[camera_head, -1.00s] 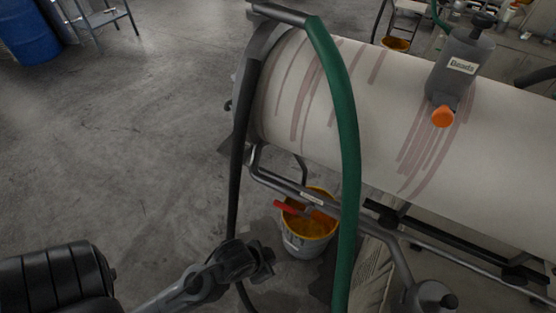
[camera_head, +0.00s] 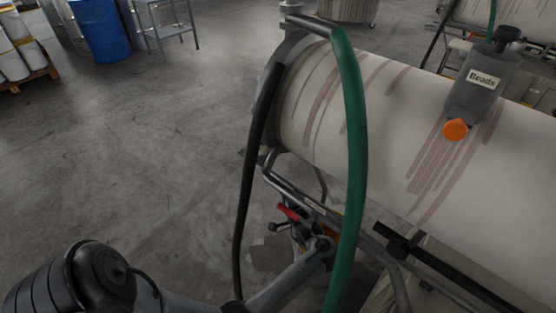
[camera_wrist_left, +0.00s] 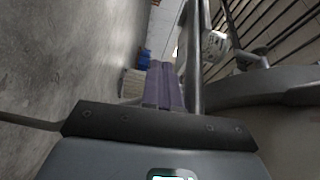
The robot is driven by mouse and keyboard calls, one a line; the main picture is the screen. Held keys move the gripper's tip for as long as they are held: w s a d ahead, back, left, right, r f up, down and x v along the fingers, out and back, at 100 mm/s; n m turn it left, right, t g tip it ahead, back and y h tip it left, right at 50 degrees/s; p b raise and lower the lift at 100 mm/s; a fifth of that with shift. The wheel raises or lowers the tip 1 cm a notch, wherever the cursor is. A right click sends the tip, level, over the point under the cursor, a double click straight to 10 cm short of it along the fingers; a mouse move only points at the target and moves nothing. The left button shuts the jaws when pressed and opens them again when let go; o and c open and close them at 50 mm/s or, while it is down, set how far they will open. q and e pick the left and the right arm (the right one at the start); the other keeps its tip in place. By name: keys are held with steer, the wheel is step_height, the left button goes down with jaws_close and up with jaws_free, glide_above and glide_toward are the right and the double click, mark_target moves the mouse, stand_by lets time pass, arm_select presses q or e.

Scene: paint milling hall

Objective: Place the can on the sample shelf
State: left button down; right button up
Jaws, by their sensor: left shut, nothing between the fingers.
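My left gripper (camera_head: 284,227) is beside the red valve handle (camera_head: 289,212) on the pipe at the near end of the large white, red-streaked mill drum (camera_head: 400,120). Its fingers (camera_wrist_left: 163,85) are together and empty in the left wrist view, alongside a grey pipe (camera_wrist_left: 197,75). I cannot tell whether the fingers touch the handle. A strip of the orange-lined bucket (camera_head: 333,228) shows behind my arm; the rest is hidden. I cannot pick out a can or the sample shelf for certain. My right gripper is not in view.
A green hose (camera_head: 354,150) and a black hose (camera_head: 252,180) hang near my left arm. A grey "Beads" vessel (camera_head: 480,85) sits on the drum. A blue barrel (camera_head: 100,30) and metal stand (camera_head: 168,30) are at the back left. Open floor lies left of the drum.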

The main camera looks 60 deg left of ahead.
arm_select(q)
steer(key=w+d+r+n+g+b, duration=0.1)
steer(key=w+d+r+g, duration=0.25)
steer(key=w+r, duration=0.25)
steer(key=b, duration=0.2)
glide_toward(272, 149)
steer(key=w+a, duration=0.2)
steer(key=a, duration=0.1)
steer(key=s+a, duration=0.2)
steer(key=shift+s+a+f+t+y, duration=0.2)
steer(key=shift+s+a+t+y, duration=0.1)
steer(key=shift+a+t, duration=0.1)
steer(key=shift+a, duration=0.1)
